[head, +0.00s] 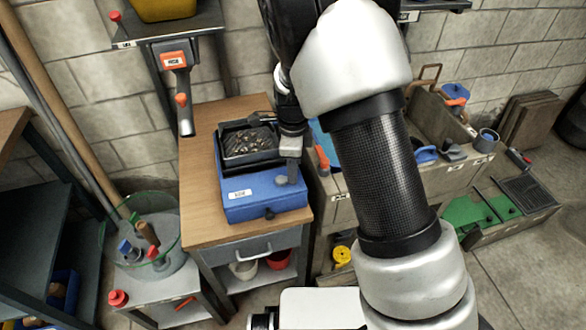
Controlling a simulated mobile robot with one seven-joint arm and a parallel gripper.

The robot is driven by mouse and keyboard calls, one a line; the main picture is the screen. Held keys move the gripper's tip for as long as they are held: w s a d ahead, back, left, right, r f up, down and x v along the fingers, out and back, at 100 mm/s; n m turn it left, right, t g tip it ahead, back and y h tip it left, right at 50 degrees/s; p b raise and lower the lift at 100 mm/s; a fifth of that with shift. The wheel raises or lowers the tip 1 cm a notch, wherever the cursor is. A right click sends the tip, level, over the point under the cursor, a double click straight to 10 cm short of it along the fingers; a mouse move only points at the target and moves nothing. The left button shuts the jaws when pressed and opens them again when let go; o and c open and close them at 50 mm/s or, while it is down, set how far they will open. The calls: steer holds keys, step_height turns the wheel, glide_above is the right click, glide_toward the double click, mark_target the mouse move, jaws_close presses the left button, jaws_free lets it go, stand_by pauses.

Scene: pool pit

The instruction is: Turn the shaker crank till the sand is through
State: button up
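The shaker is a blue box (262,200) on the wooden-topped bench, with a white label on its front. A dark square tray (228,162) sits on top of it, holding small brownish and pale bits. A grey crank-like piece (289,170) stands at the shaker's right side. I cannot see any sand clearly; the inside of the blue box is hidden.
The wooden bench (203,215) has bare top left of the shaker. A hanging orange-and-grey tool (177,90) is at upper left. A clear round bin (165,262) with tools stands lower left. A stone-coloured trough (432,125) is close on the right, partly behind my arm.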

jaws_close()
